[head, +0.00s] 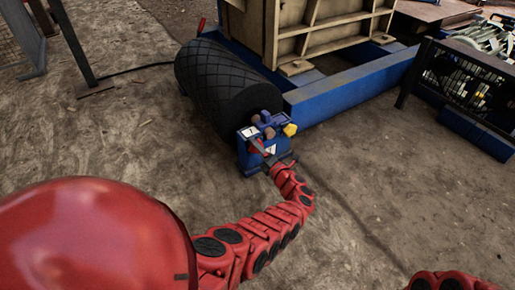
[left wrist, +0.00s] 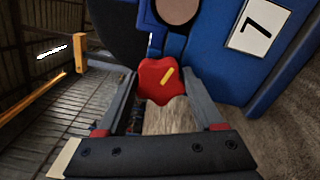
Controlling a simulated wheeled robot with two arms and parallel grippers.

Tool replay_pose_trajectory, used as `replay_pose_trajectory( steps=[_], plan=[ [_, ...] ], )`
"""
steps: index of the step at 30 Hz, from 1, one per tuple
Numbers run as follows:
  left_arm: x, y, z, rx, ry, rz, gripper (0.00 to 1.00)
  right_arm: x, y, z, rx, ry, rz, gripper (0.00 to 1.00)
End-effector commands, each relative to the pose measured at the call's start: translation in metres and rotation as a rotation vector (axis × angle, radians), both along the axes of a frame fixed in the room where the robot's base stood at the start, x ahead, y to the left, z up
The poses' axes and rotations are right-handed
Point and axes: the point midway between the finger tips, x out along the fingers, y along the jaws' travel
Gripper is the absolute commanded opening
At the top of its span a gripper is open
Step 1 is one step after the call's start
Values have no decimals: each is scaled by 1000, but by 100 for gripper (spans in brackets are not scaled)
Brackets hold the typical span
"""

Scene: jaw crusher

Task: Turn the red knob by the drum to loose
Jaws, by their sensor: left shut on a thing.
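The red knob (left wrist: 160,79) shows in the left wrist view, with a yellow slanted mark on its face. It sits on the blue housing (left wrist: 213,66) beside the black ribbed drum (head: 218,84). My left gripper (left wrist: 161,88) has its two grey fingers on either side of the knob and is shut on it. In the head view my left gripper (head: 268,160) is at the front of the blue housing, and the knob is mostly hidden there. A white label with a 7 (left wrist: 257,27) is on the housing. My right gripper is not in view.
A yellow part (head: 290,130) sticks out at the housing's right. A blue frame (head: 350,86) carries the beige crusher body (head: 325,25) behind. A black caged unit (head: 465,80) stands at the right. The dirt ground in front is clear.

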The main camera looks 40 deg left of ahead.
Motion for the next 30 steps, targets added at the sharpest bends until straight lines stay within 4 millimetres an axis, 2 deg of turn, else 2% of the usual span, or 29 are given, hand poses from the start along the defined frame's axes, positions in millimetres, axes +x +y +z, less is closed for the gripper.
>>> replay_pose_trajectory(
  steps=[17, 18, 22, 30],
  plan=[
    [0, -1, -1, -13, -25, -2, 13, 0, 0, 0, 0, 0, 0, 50],
    [0, -1, -1, -13, -25, -2, 76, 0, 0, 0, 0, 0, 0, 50],
    [0, -1, -1, -12, -25, -2, 99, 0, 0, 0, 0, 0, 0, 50],
    [0, -1, 0, -12, -26, 0, 99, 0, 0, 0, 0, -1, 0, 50]
  ],
)
